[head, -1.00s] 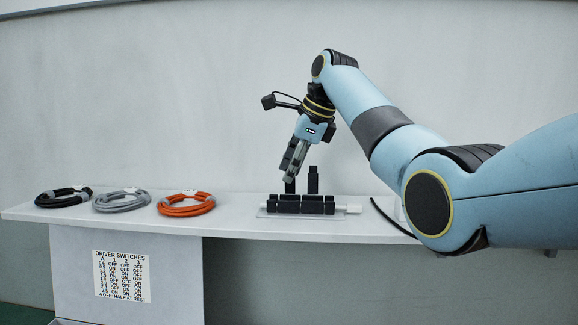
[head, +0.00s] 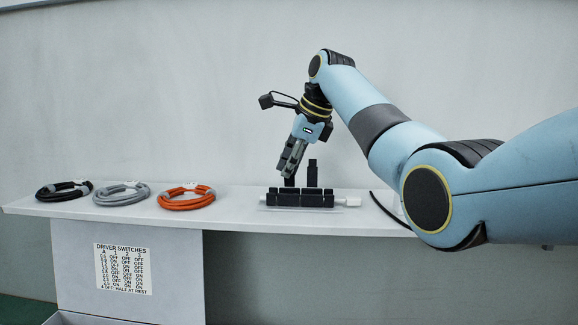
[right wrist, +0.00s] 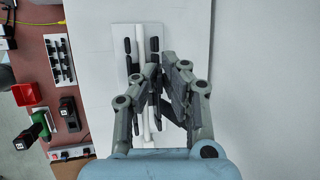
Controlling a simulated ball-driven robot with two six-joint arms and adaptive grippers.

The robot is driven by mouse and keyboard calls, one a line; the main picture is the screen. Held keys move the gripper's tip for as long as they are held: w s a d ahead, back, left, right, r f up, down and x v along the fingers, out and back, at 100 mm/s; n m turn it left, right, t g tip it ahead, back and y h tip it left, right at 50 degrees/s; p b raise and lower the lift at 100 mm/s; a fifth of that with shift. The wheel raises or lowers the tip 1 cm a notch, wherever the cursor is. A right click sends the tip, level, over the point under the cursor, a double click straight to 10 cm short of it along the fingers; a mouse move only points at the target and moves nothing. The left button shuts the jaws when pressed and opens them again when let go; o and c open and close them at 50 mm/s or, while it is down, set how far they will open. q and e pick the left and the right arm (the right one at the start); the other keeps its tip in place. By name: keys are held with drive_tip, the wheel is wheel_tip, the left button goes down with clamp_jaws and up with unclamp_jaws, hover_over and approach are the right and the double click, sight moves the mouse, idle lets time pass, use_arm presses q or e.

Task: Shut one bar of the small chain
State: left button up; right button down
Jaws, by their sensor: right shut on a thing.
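The small chain (head: 300,199) is a black row of links lying on a pale base plate on the shelf, with a white cable (head: 350,201) coming out of its right end. One black bar (head: 312,174) stands upright at the back of the chain. Another upright bar (head: 289,182) is at its left, under my right gripper (head: 287,174). My right gripper is shut on that left bar, its fingers slanting down and left. In the right wrist view the gripper (right wrist: 165,70) covers part of the chain (right wrist: 128,46). My left gripper is out of view.
Black (head: 64,190), grey (head: 121,194) and orange (head: 186,197) cable coils lie on the shelf (head: 235,205) to the left. A black cable (head: 388,212) lies at the right. A reddish bench with tools (right wrist: 50,90) shows in the right wrist view.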

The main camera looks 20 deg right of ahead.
sight(288, 194)
drive_tip(key=t, duration=0.1)
drive_tip(key=s+t, duration=0.1)
drive_tip(key=f+t+h, duration=0.1)
drive_tip(key=shift+s+a+n+t, duration=0.3)
drive_tip(key=shift+a+n, duration=0.05)
drive_tip(key=shift+n, duration=0.05)
drive_tip(key=shift+s+a+f+n+t+h+b, duration=0.15)
drive_tip(key=shift+s+f+t+h+b, duration=0.15)
drive_tip(key=shift+t, duration=0.35)
drive_tip(key=shift+s+a+f+n+t+h+b, duration=0.15)
drive_tip(key=shift+t+h+b, duration=0.1)
drive_tip(key=shift+t, duration=0.4)
drive_tip(key=shift+d, duration=0.1)
drive_tip(key=c, duration=1.5)
unclamp_jaws()
drive_tip(key=shift+s+r, duration=0.1)
drive_tip(key=v, duration=1.1)
drive_tip(key=shift+s, duration=0.4)
